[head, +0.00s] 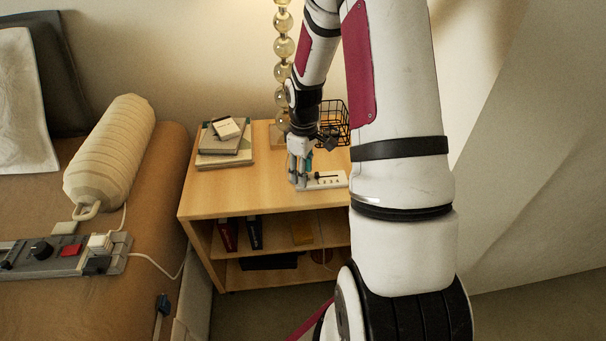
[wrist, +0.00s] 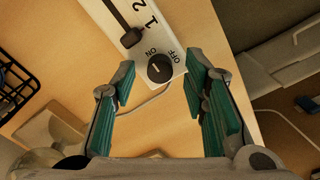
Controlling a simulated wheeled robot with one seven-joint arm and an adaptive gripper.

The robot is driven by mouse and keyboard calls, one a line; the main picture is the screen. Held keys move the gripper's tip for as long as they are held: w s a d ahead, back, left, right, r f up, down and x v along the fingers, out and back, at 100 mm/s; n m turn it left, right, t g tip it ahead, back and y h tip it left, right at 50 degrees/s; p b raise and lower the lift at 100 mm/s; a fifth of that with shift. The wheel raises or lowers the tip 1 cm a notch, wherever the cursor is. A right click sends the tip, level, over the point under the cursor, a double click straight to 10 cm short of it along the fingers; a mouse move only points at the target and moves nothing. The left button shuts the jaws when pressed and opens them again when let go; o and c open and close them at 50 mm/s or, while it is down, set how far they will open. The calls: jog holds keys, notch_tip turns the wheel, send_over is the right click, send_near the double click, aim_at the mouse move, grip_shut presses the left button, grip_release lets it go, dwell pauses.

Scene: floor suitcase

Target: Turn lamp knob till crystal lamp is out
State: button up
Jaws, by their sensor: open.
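The black round lamp knob (wrist: 160,68) sits at the end of a white control strip (wrist: 140,35), beside the printed words ON and OFF. A pale mark shows on the knob; I cannot tell exactly which word it points to. My gripper (wrist: 160,85) is open, its teal-padded fingers apart on either side of the knob's end of the strip, not closed on it. In the head view my gripper (head: 300,178) is low over the nightstand at the strip's left end (head: 325,180). The crystal lamp (head: 284,48), a stack of clear amber balls, stands behind; its top is out of view.
The wooden nightstand (head: 230,190) carries stacked books (head: 225,145) at left and a black wire basket (head: 333,122) behind my gripper. Its shelves hold more books. A bed with a cream bolster (head: 112,155) and a grey control panel (head: 60,255) is at left.

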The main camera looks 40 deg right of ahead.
jog(key=shift+f, duration=0.3)
grip_shut()
